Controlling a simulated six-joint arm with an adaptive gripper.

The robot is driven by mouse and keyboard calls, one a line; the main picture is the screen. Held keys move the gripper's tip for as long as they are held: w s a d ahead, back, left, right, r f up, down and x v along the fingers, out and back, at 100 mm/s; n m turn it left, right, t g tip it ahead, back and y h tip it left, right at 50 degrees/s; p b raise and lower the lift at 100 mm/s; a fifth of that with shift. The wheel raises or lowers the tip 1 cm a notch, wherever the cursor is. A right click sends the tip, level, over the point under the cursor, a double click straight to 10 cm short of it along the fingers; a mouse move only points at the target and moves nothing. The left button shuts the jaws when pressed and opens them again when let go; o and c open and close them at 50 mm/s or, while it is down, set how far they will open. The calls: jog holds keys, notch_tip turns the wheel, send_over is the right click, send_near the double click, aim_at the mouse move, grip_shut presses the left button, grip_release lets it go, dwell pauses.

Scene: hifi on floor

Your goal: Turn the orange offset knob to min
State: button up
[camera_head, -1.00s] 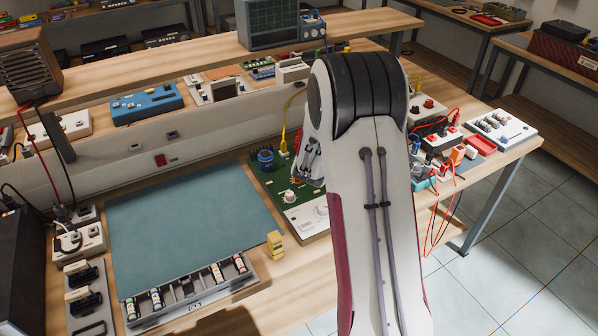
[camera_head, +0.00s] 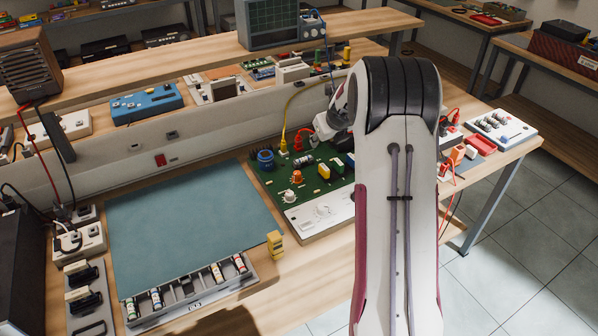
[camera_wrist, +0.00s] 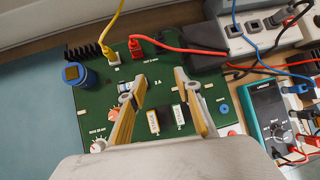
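The orange offset knob (camera_head: 297,177) stands on the green circuit board (camera_head: 268,182), just above a white knob (camera_head: 289,196). In the wrist view the orange knob (camera_wrist: 113,114) shows only in part, beside my left finger. Its pointer and the min mark are too small to read. My gripper (camera_wrist: 160,77) is open and empty, with its fingers over the board to the right of the orange knob. In the head view my arm hides the fingers and the board's right side.
A blue cylinder part (camera_wrist: 80,74) stands at the board's left. Yellow (camera_wrist: 117,20) and red (camera_wrist: 180,49) cables plug in along its back edge. A teal meter (camera_wrist: 273,118) with leads lies to the right. The blue-green mat (camera_head: 180,220) is bare.

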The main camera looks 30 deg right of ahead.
jog(key=n, duration=0.1)
jog(key=n+g+y, duration=0.4)
jog(key=n, duration=0.2)
send_near(298, 173)
jog(key=f, duration=0.2)
jog(key=shift+s+r, duration=0.1)
jog(key=shift+r, duration=0.1)
jog(key=shift+f, duration=0.1)
jog(key=shift+w+x, duration=0.15)
jog(key=shift+x, duration=1.75)
jog(key=shift+w+x, duration=0.15)
jog(key=shift+x, duration=1.75)
jog(key=shift+a, duration=0.15)
grip_shut()
